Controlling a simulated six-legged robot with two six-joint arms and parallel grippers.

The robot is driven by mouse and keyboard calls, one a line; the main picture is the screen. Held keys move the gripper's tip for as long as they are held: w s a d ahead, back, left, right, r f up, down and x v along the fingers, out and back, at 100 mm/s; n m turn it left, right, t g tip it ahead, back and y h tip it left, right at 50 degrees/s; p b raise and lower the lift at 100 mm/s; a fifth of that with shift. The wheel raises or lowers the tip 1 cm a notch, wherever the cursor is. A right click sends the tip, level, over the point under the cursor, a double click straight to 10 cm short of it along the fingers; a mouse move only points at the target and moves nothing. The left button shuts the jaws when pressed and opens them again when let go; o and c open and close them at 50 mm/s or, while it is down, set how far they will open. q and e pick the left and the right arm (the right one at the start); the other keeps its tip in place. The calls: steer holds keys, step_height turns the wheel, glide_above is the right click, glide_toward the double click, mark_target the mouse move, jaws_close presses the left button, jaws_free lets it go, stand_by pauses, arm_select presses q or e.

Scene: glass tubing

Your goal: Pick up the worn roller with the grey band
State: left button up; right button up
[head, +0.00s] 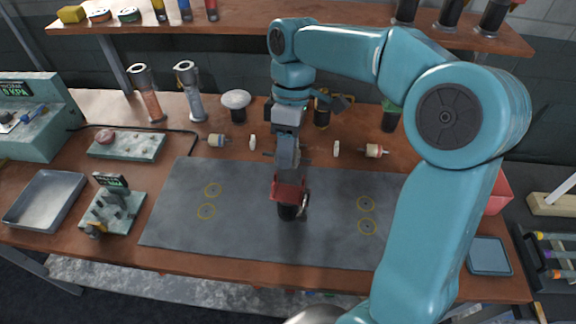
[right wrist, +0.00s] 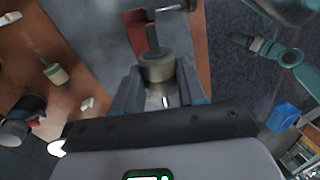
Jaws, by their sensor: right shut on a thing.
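My right gripper (head: 288,164) points down over the dark mat, above a red and black piece (head: 290,191). In the right wrist view its jaws (right wrist: 158,80) are shut on a roller (right wrist: 157,68) with a grey band and a thin shaft. The shaft points away from the gripper, toward the red and black piece; I cannot tell whether they touch. In the head view the jaws largely hide the held roller. My left gripper is not in view.
The mat (head: 240,245) is otherwise clear, with yellow rings marked on it. Two white discs, left (head: 252,142) and right (head: 336,149), stand behind it. A metal tray (head: 44,200) and a small gauge stand (head: 112,207) are at left, a blue-grey tray (head: 489,256) at right.

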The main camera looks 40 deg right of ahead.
steer(key=v, duration=0.3)
steer(key=a+v, duration=0.1)
steer(key=v, duration=0.2)
steer(key=s+a+p+v, duration=0.1)
steer(key=v, duration=0.2)
steer(key=shift+r, duration=0.55)
